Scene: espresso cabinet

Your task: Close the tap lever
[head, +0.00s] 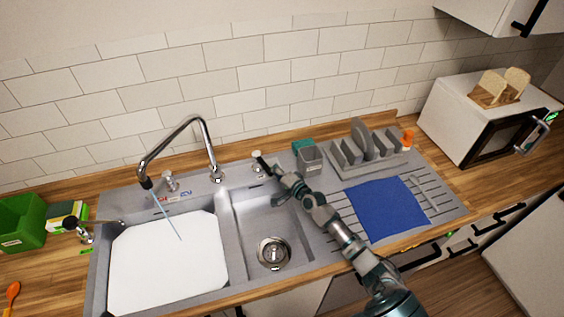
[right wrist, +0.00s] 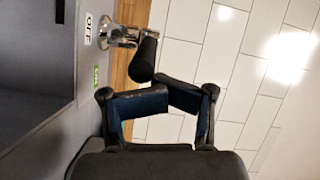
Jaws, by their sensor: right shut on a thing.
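The tap lever shows in the right wrist view as a black handle (right wrist: 145,58) on a chrome base (right wrist: 122,36), beside a white OFF label and a green label. In the head view a small chrome fitting (head: 256,154) stands at the sink's back edge by my right gripper (head: 265,164). The chrome faucet (head: 190,122) has a thin water stream (head: 168,214) falling into the left basin. My left gripper is not in view.
A grey cup (head: 309,158) and a grey dish rack (head: 366,152) stand right of my gripper. A blue cloth (head: 382,208) lies on the drainboard. A chrome fitting with a dark knob (head: 72,222) and a green box (head: 20,222) are at the left. The tiled wall is close behind.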

